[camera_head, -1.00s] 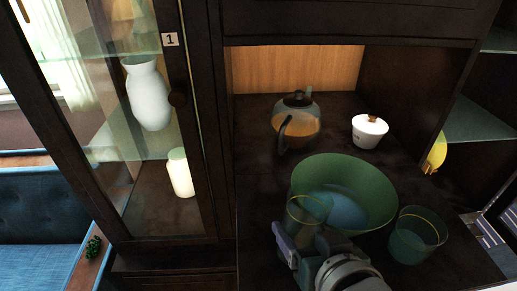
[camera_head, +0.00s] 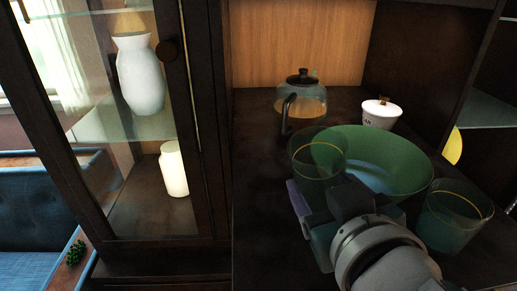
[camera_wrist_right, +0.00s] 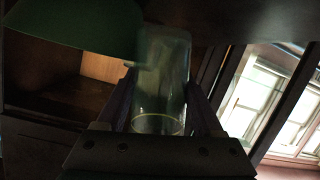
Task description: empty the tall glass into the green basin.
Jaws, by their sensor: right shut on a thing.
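The tall glass (camera_head: 318,158) is clear with a thin gold line near its rim. My right gripper (camera_head: 322,192) is shut on it and holds it near upright, overlapping the left rim of the green basin (camera_head: 412,155) in the head view. I cannot tell if they touch. The basin is wide and open, with a paler blue-green inside. In the right wrist view the glass (camera_wrist_right: 163,75) sits between my fingers, and the basin (camera_wrist_right: 75,22) shows at the upper left. What the glass holds is not clear. My left gripper is not in view.
A second gold-lined glass (camera_head: 455,220) stands right of the basin. A teapot with amber liquid (camera_head: 300,110) and a white lidded pot (camera_head: 381,114) stand behind. A glass-doored cabinet (camera_head: 150,215) with white vases is at left. The dark counter (camera_head: 258,200) is clear left of the glass.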

